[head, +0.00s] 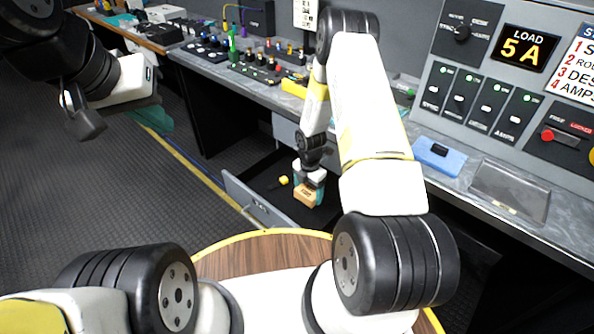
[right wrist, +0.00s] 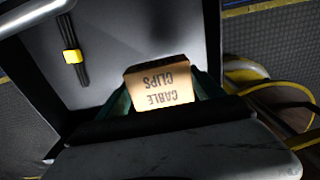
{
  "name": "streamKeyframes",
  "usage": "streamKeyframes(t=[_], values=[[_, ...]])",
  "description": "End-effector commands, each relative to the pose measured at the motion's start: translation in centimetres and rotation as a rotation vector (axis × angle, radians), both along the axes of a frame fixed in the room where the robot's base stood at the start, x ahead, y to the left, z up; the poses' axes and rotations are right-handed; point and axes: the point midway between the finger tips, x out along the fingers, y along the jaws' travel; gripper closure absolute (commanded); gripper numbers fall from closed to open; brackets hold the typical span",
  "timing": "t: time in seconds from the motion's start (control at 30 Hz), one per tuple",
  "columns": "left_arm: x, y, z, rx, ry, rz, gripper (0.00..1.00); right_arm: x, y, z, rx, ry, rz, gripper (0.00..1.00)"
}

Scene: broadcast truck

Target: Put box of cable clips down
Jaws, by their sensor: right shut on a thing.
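A small brown cardboard box of cable clips (right wrist: 160,84) fills the middle of the right wrist view, its printed label upside down. In the head view the box (head: 306,196) is below my right gripper (head: 309,183), over or inside an open drawer (head: 262,204) under the counter. My right gripper (right wrist: 165,95) is shut on the box, with a greenish finger on each side of it. I cannot tell whether the box touches the drawer floor. My left gripper (head: 92,112) is at the upper left, over the floor and away from the box; its finger opening is unclear.
A yellow item with dark strips (right wrist: 72,56) lies in the drawer beside the box, and it also shows in the head view (head: 283,180). The counter (head: 395,137) above carries a blue block (head: 439,157) and a grey tray (head: 509,190). Open floor lies at the left.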

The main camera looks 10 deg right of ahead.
Motion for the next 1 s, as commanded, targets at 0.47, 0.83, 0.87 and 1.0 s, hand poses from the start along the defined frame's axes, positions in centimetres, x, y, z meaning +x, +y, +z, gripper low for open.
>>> streamKeyframes(t=[0.47, 0.83, 0.87, 1.0], values=[[0.0, 0.0, 0.0, 0.000, 0.000, 0.000, 1.00, -0.1, 0.0, -6.9, 0.000, 0.003, 0.015, 0.67], [0.0, 0.0, 0.0, 0.000, 0.000, 0.000, 1.00, 0.0, 0.0, -9.8, 0.000, 0.001, 0.014, 0.67], [0.0, 0.0, 0.0, 0.000, 0.000, 0.000, 1.00, -0.1, 0.0, -9.8, 0.000, 0.001, 0.014, 0.67], [0.0, 0.0, 0.0, 0.000, 0.000, 0.000, 1.00, -0.1, 0.0, -9.9, 0.000, 0.001, 0.014, 0.67]])
